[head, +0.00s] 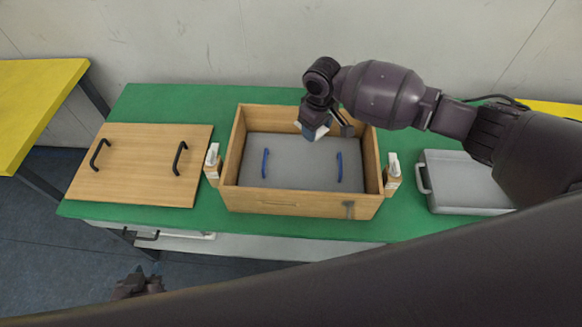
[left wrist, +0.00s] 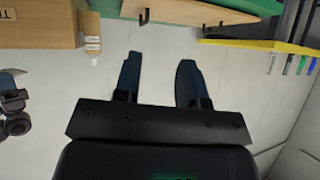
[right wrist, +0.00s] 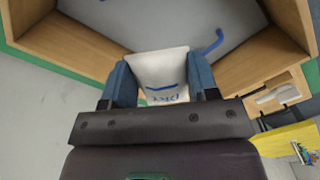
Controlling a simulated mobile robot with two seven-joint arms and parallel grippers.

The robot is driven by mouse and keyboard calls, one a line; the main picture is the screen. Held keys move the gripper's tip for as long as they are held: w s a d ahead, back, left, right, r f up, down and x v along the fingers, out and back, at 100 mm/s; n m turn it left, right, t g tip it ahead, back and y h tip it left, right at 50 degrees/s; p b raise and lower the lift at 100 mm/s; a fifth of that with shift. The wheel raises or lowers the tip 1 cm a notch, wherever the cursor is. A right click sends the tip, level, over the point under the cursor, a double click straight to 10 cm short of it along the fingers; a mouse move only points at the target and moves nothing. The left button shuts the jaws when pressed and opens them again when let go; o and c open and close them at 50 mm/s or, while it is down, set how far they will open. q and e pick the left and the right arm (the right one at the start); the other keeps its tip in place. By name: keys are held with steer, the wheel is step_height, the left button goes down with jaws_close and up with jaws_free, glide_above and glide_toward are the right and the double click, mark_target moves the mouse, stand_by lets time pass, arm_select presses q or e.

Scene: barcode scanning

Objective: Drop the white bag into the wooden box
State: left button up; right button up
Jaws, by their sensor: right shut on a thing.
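The white bag (right wrist: 160,72) with blue print is held between the two fingers of my right gripper (right wrist: 162,85) in the right wrist view. In the head view my right gripper (head: 325,130) is over the back right part of the open wooden box (head: 290,203), and the bag is mostly hidden there. The box has a grey panel (head: 300,165) inside with two blue handles. My left gripper (left wrist: 160,75) is open and empty in the left wrist view. In the head view it is low at the left (head: 138,285), in front of the table.
The box stands on a green table (head: 130,105). A wooden lid (head: 140,175) with two black handles lies left of it. A grey case (head: 460,180) lies to the right. White-topped clasps (head: 212,160) are on the box's sides. A yellow table (head: 35,100) stands far left.

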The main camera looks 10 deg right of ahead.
steer(key=shift+f+b, duration=0.35)
steer(key=shift+f, duration=0.65)
steer(key=shift+f+b, duration=0.7)
steer(key=shift+b, duration=0.15)
arm_select(q)
steer(key=f+b, duration=0.1)
steer(key=w+f+b, duration=0.1)
steer(key=f+b, duration=0.1)
steer(key=shift+w+d+f+t, duration=0.15)
steer(key=shift+w+f+t, duration=0.05)
steer(key=shift+w+t, duration=0.1)
arm_select(e)
step_height(320, 180, down, 3)
steer(key=shift+r, duration=0.15)
arm_select(q)
steer(key=shift+r, duration=0.1)
arm_select(e)
steer(key=o, duration=1)
steer(key=shift+r, duration=0.1)
arm_select(q)
steer(key=shift+r, duration=0.3)
arm_select(e)
step_height(320, 180, up, 11)
steer(key=shift+f, duration=0.15)
